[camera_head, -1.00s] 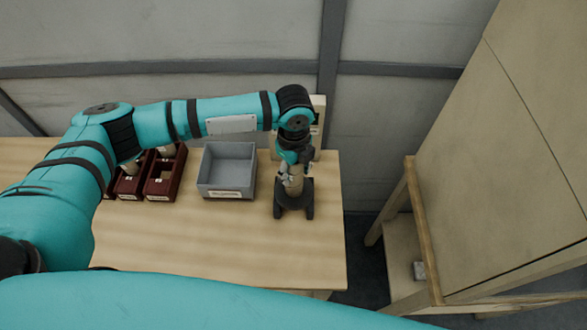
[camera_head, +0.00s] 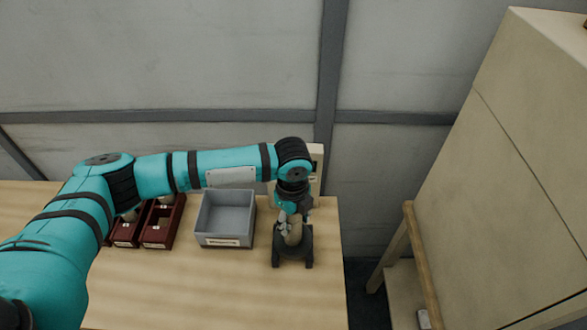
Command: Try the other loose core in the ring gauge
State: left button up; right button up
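My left gripper (camera_head: 292,217) points down near the right end of the table, with its fingers around the upper part of a tan core (camera_head: 293,235). The core is upright and looks gripped. Directly below it is a dark stand with prongs toward the front, which looks like the ring gauge (camera_head: 292,258). The core's lower end meets the gauge in the picture; I cannot tell how far it is inside the ring. The gripper hides the core's top. My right gripper is out of view.
A grey open bin (camera_head: 225,240) stands left of the gauge on the wooden table (camera_head: 210,290). Dark red bins (camera_head: 158,240) stand farther left, partly behind my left arm. A pale box stands behind the gripper. A tall beige cabinet (camera_head: 520,150) is at right. The front table is clear.

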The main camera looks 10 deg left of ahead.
pick_arm(q)
jog(key=o, duration=0.4)
jog(key=shift+s+f, duration=0.1)
jog(key=shift+f, duration=0.2)
jog(key=shift+o, duration=0.3)
jog(key=shift+r, duration=0.1)
notch_tip(320, 180, up, 12)
jog(key=shift+f, duration=0.1)
